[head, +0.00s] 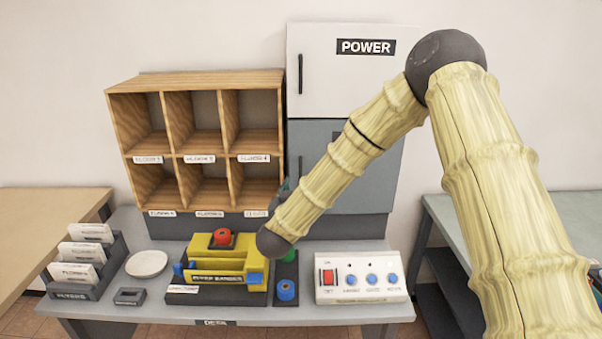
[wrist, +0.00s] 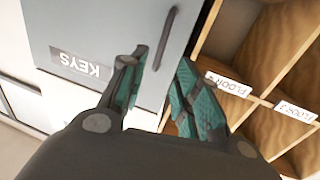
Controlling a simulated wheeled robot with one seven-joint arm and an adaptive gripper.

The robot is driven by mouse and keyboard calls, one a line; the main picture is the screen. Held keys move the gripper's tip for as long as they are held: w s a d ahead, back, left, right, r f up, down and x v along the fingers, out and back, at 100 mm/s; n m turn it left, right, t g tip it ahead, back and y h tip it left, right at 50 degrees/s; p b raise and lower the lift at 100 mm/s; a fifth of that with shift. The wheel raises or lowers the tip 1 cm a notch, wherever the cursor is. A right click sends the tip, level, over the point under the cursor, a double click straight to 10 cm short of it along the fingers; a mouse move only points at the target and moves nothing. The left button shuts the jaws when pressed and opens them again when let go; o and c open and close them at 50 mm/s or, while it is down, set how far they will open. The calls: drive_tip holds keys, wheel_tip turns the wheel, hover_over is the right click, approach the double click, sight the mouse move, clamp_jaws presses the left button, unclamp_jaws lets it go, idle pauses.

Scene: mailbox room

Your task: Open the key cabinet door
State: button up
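The key cabinet (head: 362,187) is the grey-blue door below the white POWER cabinet in the head view. Its door appears shut. In the wrist view the cabinet door (wrist: 105,25) fills the upper left, with an upside-down KEYS label (wrist: 80,66). Its dark bar handle (wrist: 166,37) shows between the two fingertips of my gripper (wrist: 162,60). The teal-padded fingers are apart. I cannot tell whether they touch the handle. In the head view only a bit of my gripper (head: 285,187) shows.
The white POWER cabinet (head: 343,85) is above. A wooden pigeonhole shelf (head: 182,159) stands close to the left of the handle. On the desk (head: 140,309) are a yellow stamp-like device (head: 227,256), a button panel (head: 361,281), a letter rack (head: 85,278) and a white dish (head: 146,263).

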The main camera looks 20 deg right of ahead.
sight(300, 173)
drive_tip(key=p+x, duration=0.3)
drive_tip(key=x, duration=0.6)
drive_tip(key=shift+w+d+r, duration=0.1)
drive_tip(key=shift+w+d+p, duration=0.3)
drive_tip(key=shift+w, duration=0.25)
clamp_jaws()
